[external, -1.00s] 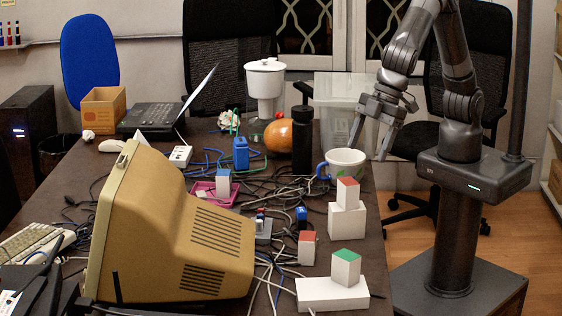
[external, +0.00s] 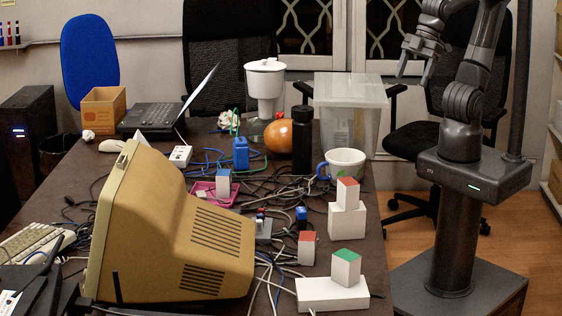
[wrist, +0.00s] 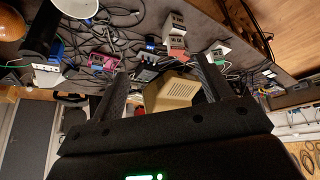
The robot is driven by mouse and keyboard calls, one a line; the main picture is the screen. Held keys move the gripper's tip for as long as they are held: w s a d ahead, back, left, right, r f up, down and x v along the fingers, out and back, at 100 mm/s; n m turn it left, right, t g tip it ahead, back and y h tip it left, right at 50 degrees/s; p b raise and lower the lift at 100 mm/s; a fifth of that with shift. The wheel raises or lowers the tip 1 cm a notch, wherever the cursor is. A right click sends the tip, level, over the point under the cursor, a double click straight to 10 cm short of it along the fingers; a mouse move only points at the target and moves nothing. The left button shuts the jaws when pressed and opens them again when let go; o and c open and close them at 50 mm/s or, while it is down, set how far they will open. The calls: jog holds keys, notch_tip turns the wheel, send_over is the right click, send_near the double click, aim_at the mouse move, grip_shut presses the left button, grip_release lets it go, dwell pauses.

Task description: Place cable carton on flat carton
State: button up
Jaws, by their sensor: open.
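A low flat white carton (external: 315,293) lies at the table's front right. A small white carton with a green top (external: 346,267) stands on it. A white carton with a red top (external: 347,194) stands on a larger white cube (external: 346,225) behind it. Another red-topped white carton (external: 307,249) stands among the cables, and a blue-topped one (external: 223,183) stands in a pink tray (external: 203,188). I cannot tell which is the cable carton. My gripper (external: 414,72) is open and empty, raised high beyond the table's right edge; its fingers also show in the wrist view (wrist: 158,80).
A beige monitor (external: 165,235) fills the table's front left. A mug (external: 345,164), a black bottle (external: 302,140) and an orange gourd-like object (external: 279,136) stand at the back right. A clear bin (external: 350,92) is behind them. Loose cables cover the middle.

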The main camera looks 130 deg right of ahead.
jog(key=s, duration=0.1)
jog(key=s+f, duration=0.1)
jog(key=s, duration=0.1)
jog(key=s+f, duration=0.1)
jog(key=s, duration=0.1)
jog(key=shift+s+d+f, duration=0.1)
jog(key=shift+d+f, duration=0.1)
jog(key=shift+d, duration=0.15)
